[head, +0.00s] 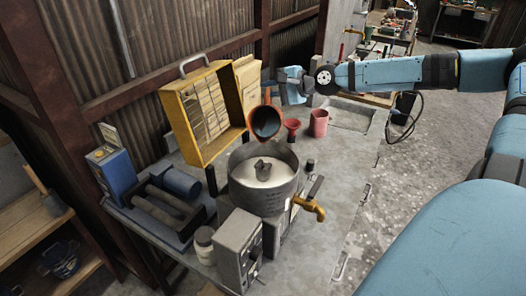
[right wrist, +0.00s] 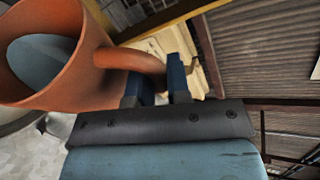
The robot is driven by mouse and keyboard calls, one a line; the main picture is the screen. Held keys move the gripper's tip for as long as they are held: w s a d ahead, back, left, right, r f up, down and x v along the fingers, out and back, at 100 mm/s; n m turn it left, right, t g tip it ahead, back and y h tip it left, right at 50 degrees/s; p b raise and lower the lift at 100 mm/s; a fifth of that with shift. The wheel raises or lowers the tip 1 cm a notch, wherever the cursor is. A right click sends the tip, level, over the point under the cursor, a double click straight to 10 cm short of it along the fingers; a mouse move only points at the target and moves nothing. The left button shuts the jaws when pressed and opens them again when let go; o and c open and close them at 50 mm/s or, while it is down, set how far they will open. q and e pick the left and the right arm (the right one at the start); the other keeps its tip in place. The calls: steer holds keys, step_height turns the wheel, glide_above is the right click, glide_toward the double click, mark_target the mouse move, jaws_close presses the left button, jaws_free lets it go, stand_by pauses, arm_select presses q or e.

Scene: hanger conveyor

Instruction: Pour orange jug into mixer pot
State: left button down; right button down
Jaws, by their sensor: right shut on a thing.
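The orange jug (head: 266,122) is held up behind the mixer pot in the head view, tilted so its open mouth faces the camera. Bluish-grey content shows inside it. In the right wrist view the jug (right wrist: 92,85) fills the upper left, with its handle between the fingers. My right gripper (head: 284,98) is shut on that handle; its fingers also show in the right wrist view (right wrist: 160,88). The mixer pot (head: 262,195) is a round grey metal vessel with a pale content and a dark mixer piece in its middle. No stream from the jug shows. My left gripper is not in view.
An open yellow case (head: 190,115) stands behind and left of the pot. A red funnel (head: 291,128) and a pink cup (head: 318,123) stand to the right. A grey control box (head: 238,250) and a brass tap (head: 310,207) are at the front. The bench's right side is mostly clear.

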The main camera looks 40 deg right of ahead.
mark_target(268, 94)
steer(key=shift+s+a+n+p, duration=0.25)
steer(key=shift+a+n+p, duration=0.05)
steer(key=shift+n+p, duration=0.15)
steer(key=shift+a, duration=0.1)
steer(key=shift+s+t+h, duration=0.1)
steer(key=shift+t+h, duration=0.2)
steer(key=shift+t, duration=0.1)
steer(key=shift+s+a+f+n, duration=0.15)
steer(key=shift+s+a+n, duration=0.1)
steer(key=shift+a+n, duration=0.2)
stand_by(0.4)
steer(key=shift+s+f, duration=0.1)
steer(key=shift+s+a+f+n+t+h, duration=0.2)
steer(key=shift+s+a+n+t+h, duration=0.1)
steer(key=shift+a+n+t, duration=0.15)
stand_by(0.3)
